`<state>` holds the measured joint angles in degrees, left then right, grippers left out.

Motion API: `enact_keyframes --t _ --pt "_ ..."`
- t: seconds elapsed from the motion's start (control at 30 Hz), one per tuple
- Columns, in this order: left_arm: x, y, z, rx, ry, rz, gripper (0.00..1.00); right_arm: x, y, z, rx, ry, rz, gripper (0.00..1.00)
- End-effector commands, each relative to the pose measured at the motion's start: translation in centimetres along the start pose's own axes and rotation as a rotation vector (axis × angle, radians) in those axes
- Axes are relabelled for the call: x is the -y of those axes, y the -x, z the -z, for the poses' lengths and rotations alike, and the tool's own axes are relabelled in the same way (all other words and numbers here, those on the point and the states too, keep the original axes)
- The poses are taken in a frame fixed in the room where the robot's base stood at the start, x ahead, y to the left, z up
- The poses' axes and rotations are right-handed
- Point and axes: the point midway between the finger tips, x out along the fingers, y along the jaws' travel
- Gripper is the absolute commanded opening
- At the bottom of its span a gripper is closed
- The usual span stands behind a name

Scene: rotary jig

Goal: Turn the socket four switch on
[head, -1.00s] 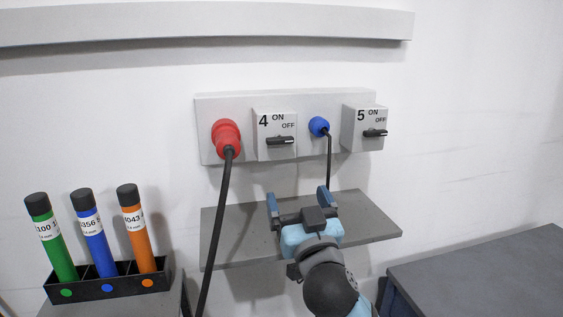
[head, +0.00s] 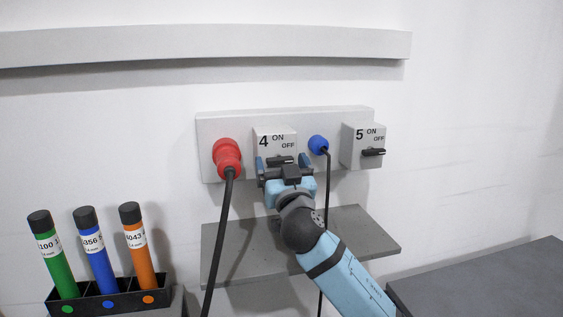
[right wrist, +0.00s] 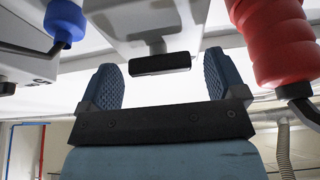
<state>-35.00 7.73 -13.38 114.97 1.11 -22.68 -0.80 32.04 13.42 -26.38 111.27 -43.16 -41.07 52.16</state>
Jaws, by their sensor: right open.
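The socket four switch box (head: 275,143) is on the wall panel, marked 4, ON and OFF. Its black handle (head: 280,161) lies horizontal, pointing to the OFF side. My right gripper (head: 282,161) is open right in front of and just below it. In the right wrist view the handle (right wrist: 160,64) sits between and beyond the two open blue fingers (right wrist: 160,85), with no contact visible. My left gripper is not in view.
A red plug (head: 227,157) with a black cable is left of the box. A blue plug (head: 318,144) is to the right, then the socket five switch box (head: 362,146). A grey shelf (head: 370,237) is below. A rack (head: 88,301) holds three tubes at left.

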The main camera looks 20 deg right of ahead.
Motion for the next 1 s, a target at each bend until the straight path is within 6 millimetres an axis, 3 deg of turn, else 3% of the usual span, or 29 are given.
enact_keyframes --t 0.3,0.5,1.0 --pt "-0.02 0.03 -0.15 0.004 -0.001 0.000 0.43 -0.02 -0.23 0.00 0.000 0.000 0.000 0.87" --pt "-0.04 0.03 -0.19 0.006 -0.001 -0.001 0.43 -0.02 -0.22 0.00 0.000 0.000 0.000 0.41" --pt "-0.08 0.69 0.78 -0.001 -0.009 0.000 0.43 -0.15 -0.31 0.20 0.001 0.105 0.042 0.40"
